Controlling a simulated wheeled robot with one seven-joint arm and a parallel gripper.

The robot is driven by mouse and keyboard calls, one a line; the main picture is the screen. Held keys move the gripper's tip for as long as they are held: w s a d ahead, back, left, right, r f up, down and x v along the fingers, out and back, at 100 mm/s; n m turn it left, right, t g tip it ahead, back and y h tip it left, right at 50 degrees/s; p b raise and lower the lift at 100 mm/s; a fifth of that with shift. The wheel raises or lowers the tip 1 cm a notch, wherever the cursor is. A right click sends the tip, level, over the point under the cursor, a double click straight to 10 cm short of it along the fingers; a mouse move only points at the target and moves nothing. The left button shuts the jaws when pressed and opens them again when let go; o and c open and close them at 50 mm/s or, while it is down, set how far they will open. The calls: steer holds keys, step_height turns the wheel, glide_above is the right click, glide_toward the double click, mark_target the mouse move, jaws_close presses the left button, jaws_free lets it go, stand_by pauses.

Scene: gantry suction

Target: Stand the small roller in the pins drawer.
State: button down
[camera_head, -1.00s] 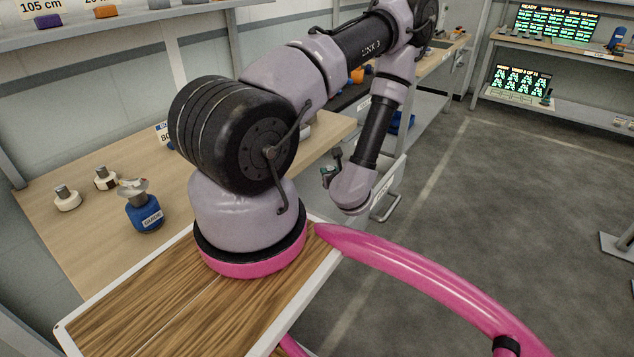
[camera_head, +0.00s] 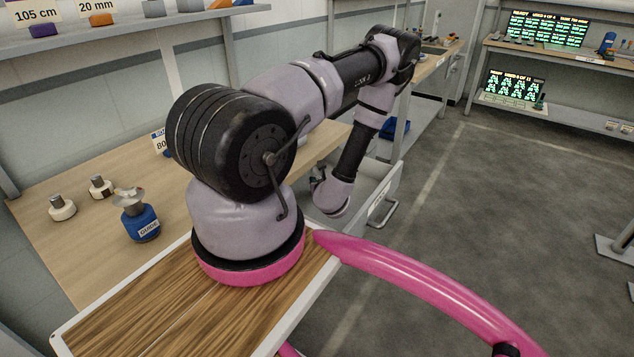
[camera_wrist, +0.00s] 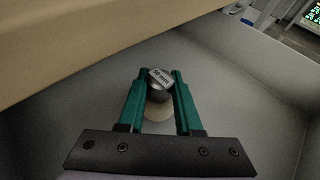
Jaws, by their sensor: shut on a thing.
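In the wrist view my gripper (camera_wrist: 160,76) has its two green fingers shut on the small roller (camera_wrist: 160,80). The roller's pale end carries a printed label facing the camera, with a dark part and a pale round area below it. The grey inside of an open drawer (camera_wrist: 250,75) surrounds the gripper and roller. Whether the roller touches the drawer floor cannot be told. In the head view the drawer front (camera_head: 384,190) stands out from under the bench, with my wrist over it.
The bench top (camera_head: 85,240) overhangs part of the drawer; its edge (camera_wrist: 90,45) fills the upper left of the wrist view. A blue "GUIDE" piece (camera_head: 141,222) and two pale pieces with metal tops (camera_head: 62,208) (camera_head: 101,187) stand on the bench.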

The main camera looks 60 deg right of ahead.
steer(key=shift+w+d+f, duration=0.6)
steer(key=shift+f, duration=0.25)
steer(key=c, duration=0.6)
jaws_free()
steer(key=shift+f, duration=0.1)
steer(key=v, duration=1.2)
